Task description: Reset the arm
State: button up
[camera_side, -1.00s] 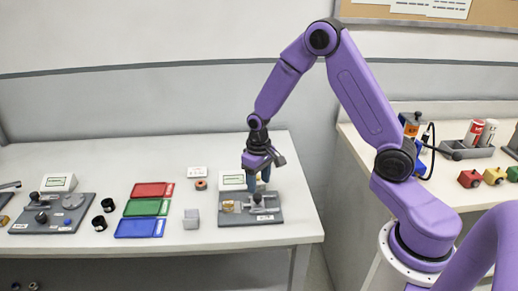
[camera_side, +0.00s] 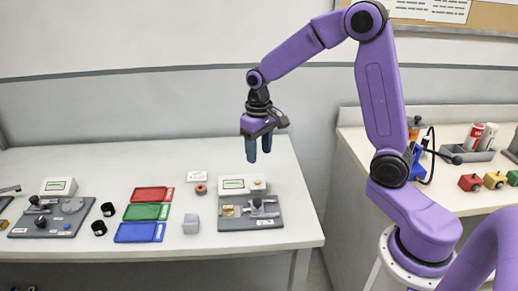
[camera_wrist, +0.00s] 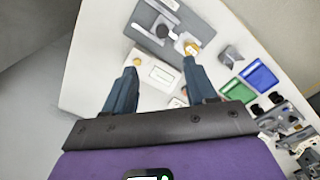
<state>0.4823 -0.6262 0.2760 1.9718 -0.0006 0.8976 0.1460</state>
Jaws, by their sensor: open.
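My gripper (camera_side: 259,148) hangs above the right part of the white table, pointing down. Its two blue fingers are apart with nothing between them. Below it, apart from it, is a grey fixture plate (camera_side: 235,224) with a clamp and a small brass-coloured piece at its left. Behind the plate is a white box with a display (camera_side: 233,185). In the wrist view both fingers (camera_wrist: 160,88) are spread, with the white display box (camera_wrist: 160,72) and the fixture plate (camera_wrist: 150,40) beyond them.
Left of the plate are a grey block (camera_side: 191,224), red (camera_side: 152,194), green (camera_side: 148,212) and blue (camera_side: 140,232) trays, and two black rings (camera_side: 99,228). Another fixture (camera_side: 55,215) stands at the far left. A second table (camera_side: 450,187) at the right holds coloured blocks and cans. Space around the raised gripper is clear.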

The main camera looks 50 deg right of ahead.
jog(key=s+a+r+n, duration=0.2)
jog(key=s+a+n, duration=0.5)
jog(key=s, duration=0.5)
jog(key=s+n, duration=0.5)
jog(key=s, duration=1.1)
jog(key=shift+s+r+n, duration=0.15)
jog(key=shift+r+n, duration=0.1)
jog(key=shift+n, duration=0.05)
